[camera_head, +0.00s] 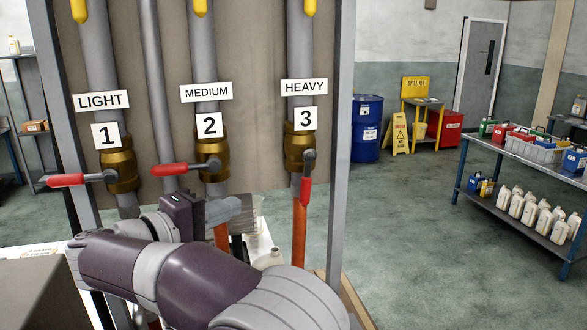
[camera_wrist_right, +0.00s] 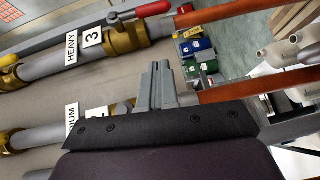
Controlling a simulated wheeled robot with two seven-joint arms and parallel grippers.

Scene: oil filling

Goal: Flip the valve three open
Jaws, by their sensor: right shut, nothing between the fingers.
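Valve three is a brass valve (camera_head: 299,150) on the pipe labelled HEAVY and 3. Its red handle (camera_head: 306,190) hangs straight down, in line with the pipe. In the right wrist view the brass body (camera_wrist_right: 122,38) is at the upper left, with the red handle (camera_wrist_right: 153,9) along the pipe. My right gripper (camera_head: 226,207) is shut and empty, below valve two and left of the valve three handle, apart from that handle. Its closed fingers (camera_wrist_right: 160,80) also show in the right wrist view. My left gripper is not in view.
Valve one (camera_head: 118,171) and valve two (camera_head: 211,153) have red handles pointing left, across their pipes. A metal frame post (camera_head: 342,140) stands right of valve three. A blue drum (camera_head: 367,128) and a shelf table (camera_head: 525,157) with bottles stand farther right. Open floor lies between.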

